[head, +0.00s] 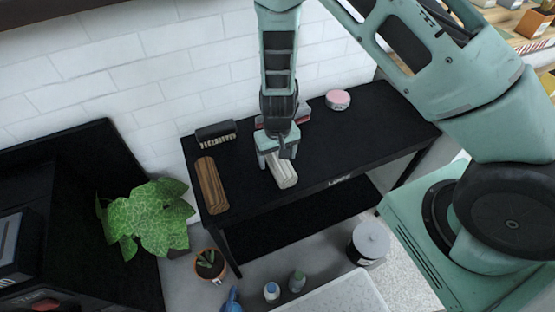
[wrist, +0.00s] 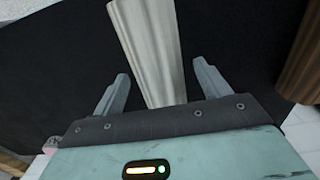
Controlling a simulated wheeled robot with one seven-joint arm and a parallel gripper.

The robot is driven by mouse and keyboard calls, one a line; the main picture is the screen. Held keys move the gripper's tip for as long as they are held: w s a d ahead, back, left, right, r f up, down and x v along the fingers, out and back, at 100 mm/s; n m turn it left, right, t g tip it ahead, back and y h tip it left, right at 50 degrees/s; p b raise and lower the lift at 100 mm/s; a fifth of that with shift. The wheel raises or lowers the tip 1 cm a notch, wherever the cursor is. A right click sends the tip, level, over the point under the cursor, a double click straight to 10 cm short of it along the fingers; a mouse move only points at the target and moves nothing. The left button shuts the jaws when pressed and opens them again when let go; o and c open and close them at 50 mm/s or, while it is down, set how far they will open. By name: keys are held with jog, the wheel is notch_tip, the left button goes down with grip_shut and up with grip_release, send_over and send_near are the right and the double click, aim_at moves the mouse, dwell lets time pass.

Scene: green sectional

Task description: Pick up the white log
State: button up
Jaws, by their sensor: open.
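The white log (head: 284,173) lies on the black table (head: 330,145) in the head view, its near end close to the table's front edge. It also shows in the wrist view (wrist: 148,45), running between the two fingers. My gripper (head: 277,158) is just above the log, pointing down, with its far part hiding the log's other end. In the wrist view my gripper (wrist: 162,88) is open, with one finger on each side of the log and a gap on both sides. Whether the fingertips reach down beside the log is hard to tell.
A brown log (head: 212,185) lies left of the white log, and it shows at the wrist view's right (wrist: 301,60). A brush (head: 216,134) and a pink-topped round tin (head: 338,99) stand towards the back. A reddish-grey item (head: 302,114) is partly behind my gripper. A white brick wall backs the table.

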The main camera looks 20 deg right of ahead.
notch_tip(320, 180, down, 2)
jog(key=c, duration=1.2)
jog(key=shift+c, duration=0.2)
jog(key=shift+r, duration=0.15)
